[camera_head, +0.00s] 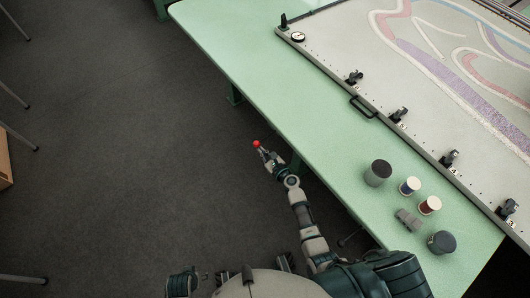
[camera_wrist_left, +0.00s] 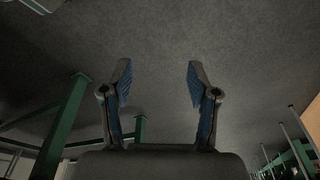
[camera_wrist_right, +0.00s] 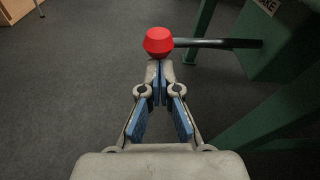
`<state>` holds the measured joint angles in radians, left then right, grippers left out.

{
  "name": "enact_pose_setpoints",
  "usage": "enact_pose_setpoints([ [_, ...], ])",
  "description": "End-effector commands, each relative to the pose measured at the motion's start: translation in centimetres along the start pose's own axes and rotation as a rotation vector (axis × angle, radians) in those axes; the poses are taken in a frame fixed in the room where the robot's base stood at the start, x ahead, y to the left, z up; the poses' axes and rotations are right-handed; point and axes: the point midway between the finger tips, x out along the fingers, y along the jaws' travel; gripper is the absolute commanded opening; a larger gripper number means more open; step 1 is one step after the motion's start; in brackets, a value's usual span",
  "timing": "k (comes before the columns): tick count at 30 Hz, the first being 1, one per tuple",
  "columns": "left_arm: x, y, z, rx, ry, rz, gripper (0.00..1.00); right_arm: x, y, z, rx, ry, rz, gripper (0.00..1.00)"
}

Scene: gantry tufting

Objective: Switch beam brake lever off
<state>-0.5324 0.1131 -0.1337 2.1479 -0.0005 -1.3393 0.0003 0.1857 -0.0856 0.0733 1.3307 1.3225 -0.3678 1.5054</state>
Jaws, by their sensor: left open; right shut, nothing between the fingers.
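The beam brake lever has a red knob (camera_wrist_right: 158,42) on a dark rod (camera_wrist_right: 215,43), which runs level to a green box (camera_wrist_right: 268,50) with a partly visible label ending in "AKE". My right gripper (camera_wrist_right: 160,75) is shut and empty, its fingertips just below the knob in the right wrist view; whether they touch it I cannot tell. In the head view the red knob (camera_head: 256,142) shows right at the tip of my right gripper (camera_head: 261,152), beside the table's left edge. My left gripper (camera_wrist_left: 160,75) is open and empty over the floor.
The green table (camera_head: 262,85) carries a tufting frame (camera_head: 340,78) with several black clamps. A dark grey cylinder (camera_head: 378,173), two thread spools, a grey block and a dark round pot stand near the table's front. Green table legs (camera_wrist_right: 270,115) are close to the right gripper. Floor at left is clear.

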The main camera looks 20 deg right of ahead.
Motion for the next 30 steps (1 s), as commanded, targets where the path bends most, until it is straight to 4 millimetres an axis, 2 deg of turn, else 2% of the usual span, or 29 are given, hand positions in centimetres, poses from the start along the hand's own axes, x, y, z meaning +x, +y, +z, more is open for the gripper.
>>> enact_pose_setpoints([
  [1,0.8,0.0,0.1,0.001,-0.003,0.0,0.6,0.0,-0.1,0.8,0.024,-0.004,0.004,0.0],
  [6,3.5,0.2,0.8,0.004,-0.008,0.002,0.6,-0.1,0.0,1.3,0.087,-0.004,0.016,0.0],
  [12,5.2,0.2,1.4,0.006,-0.011,0.003,0.6,-0.2,0.1,1.5,0.126,-0.003,0.024,0.0],
  [30,5.7,0.3,1.7,0.007,-0.018,0.003,0.6,-0.2,0.2,1.3,0.133,-0.003,0.025,0.0],
])
